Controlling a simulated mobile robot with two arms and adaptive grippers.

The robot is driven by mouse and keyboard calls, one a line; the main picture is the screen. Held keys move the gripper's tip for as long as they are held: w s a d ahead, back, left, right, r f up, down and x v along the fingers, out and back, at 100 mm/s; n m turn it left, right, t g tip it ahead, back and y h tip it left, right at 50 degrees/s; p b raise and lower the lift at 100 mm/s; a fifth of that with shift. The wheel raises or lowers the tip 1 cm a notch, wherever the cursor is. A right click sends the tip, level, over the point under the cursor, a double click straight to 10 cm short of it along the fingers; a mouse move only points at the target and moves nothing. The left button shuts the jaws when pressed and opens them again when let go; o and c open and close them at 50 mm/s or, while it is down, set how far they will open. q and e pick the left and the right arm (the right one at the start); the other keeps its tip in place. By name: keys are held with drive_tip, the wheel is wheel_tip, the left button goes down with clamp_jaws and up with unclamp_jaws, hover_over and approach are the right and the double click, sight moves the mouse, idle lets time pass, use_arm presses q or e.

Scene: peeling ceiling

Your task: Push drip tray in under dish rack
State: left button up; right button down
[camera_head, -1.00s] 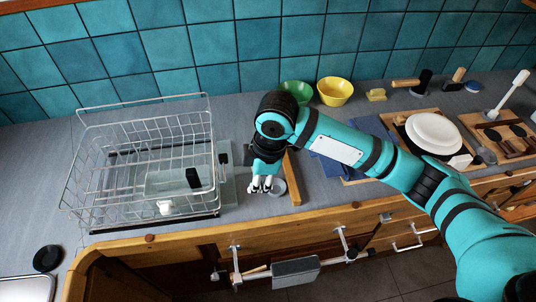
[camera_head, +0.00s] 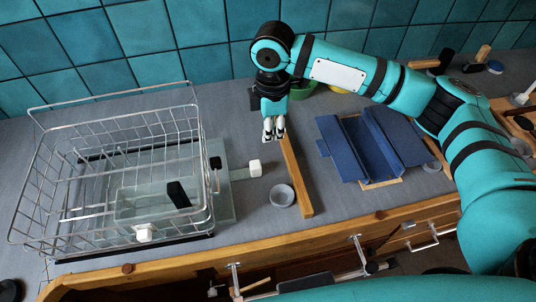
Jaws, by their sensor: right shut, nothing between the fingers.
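The wire dish rack (camera_head: 110,170) stands at the left of the counter. The drip tray (camera_head: 226,208) looks like a pale, see-through sheet under the rack, and its right part sticks out past the rack's right side. A narrow tab with a white knob (camera_head: 254,168) reaches out to the right at the tray's edge. My right gripper (camera_head: 273,137) is shut and empty, fingers pointing down, behind and a little right of the white knob and apart from it. How high it is above the counter is hard to tell. My left gripper is not in view.
A small grey bowl (camera_head: 282,196) sits right of the tray, beside a wooden bar (camera_head: 296,178). A blue folded stand (camera_head: 372,146) is further right. A green bowl (camera_head: 303,88) is partly hidden behind my arm. Bare counter lies between the knob and the bowl.

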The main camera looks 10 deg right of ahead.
sight(236, 171)
drive_tip(key=f, duration=0.3)
drive_tip(key=f+p, duration=0.1)
drive_tip(key=f, duration=0.3)
drive_tip(key=w+f, duration=0.1)
drive_tip(key=f, duration=0.2)
drive_tip(key=shift+f+p, duration=0.2)
drive_tip(key=shift+p, duration=0.15)
drive_tip(key=shift+f, duration=0.45)
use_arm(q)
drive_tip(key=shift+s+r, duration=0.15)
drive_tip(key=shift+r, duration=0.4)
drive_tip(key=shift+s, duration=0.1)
use_arm(e)
drive_tip(key=shift+a, duration=0.1)
drive_tip(key=a+p, duration=0.2)
drive_tip(key=a, duration=0.7)
drive_tip(key=shift+a, duration=0.2)
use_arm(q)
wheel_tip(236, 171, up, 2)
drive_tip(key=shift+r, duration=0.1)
use_arm(e)
drive_tip(key=shift+d, duration=0.15)
